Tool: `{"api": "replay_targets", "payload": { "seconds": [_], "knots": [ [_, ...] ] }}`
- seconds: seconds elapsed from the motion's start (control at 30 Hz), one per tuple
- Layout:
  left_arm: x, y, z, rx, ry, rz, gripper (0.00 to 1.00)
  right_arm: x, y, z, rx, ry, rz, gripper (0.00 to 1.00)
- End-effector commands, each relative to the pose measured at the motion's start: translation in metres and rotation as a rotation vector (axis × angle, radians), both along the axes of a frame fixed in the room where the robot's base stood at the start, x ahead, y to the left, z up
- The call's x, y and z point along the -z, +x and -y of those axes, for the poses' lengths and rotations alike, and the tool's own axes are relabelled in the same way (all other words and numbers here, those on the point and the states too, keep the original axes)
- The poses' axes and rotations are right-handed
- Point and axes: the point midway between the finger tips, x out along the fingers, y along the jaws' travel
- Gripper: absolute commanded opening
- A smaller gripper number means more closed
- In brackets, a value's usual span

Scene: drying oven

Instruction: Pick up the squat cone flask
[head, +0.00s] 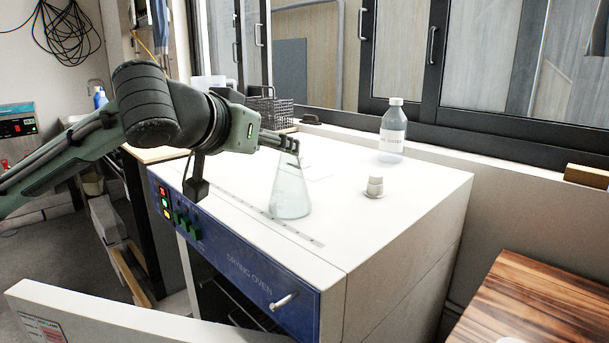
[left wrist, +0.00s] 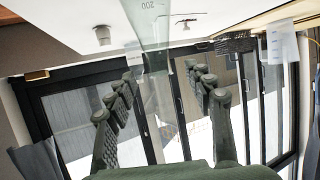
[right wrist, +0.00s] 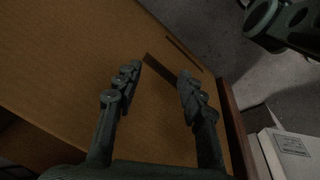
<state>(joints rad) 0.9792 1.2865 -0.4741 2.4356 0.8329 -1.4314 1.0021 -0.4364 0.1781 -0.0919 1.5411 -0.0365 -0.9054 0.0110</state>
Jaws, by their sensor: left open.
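The squat cone flask (head: 290,194) is clear glass and stands upright on the white top of the drying oven, near its front edge. My left gripper (head: 287,143) is at the flask's neck, reaching in from the left. In the left wrist view the flask (left wrist: 152,22) appears upside down, with its neck running between the two open fingers of my left gripper (left wrist: 161,75). A gap shows on both sides of the neck. My right gripper (right wrist: 158,75) is open and empty over a brown wooden surface; it is outside the head view.
A labelled clear bottle (head: 392,140) and a small white-capped jar (head: 375,187) stand right of the flask on the oven top (head: 415,193). A ruler strip (head: 270,224) lies along the front. A wire basket (head: 270,108) is behind the left arm. The oven door (head: 130,318) hangs open.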

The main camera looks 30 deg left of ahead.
Motion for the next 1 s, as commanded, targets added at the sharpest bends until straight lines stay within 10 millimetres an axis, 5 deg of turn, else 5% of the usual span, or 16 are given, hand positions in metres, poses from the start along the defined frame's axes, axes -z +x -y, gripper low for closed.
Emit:
{"api": "replay_targets", "payload": {
  "seconds": [0.53, 0.83, 1.0],
  "knots": [
    [0.025, 0.063, -0.002, -0.002, -0.001, 0.0, 0.53, 0.0, -0.001, 0.0, 0.0, 0.0, -0.001, 0.4],
    [0.028, 0.07, -0.002, -0.001, 0.0, 0.0, 0.53, 0.0, -0.001, 0.0, 0.0, 0.0, -0.001, 0.4],
    [0.028, 0.07, -0.002, -0.001, 0.0, 0.0, 0.34, 0.0, -0.001, 0.0, 0.0, 0.0, -0.001, 0.4]
  ]
}}
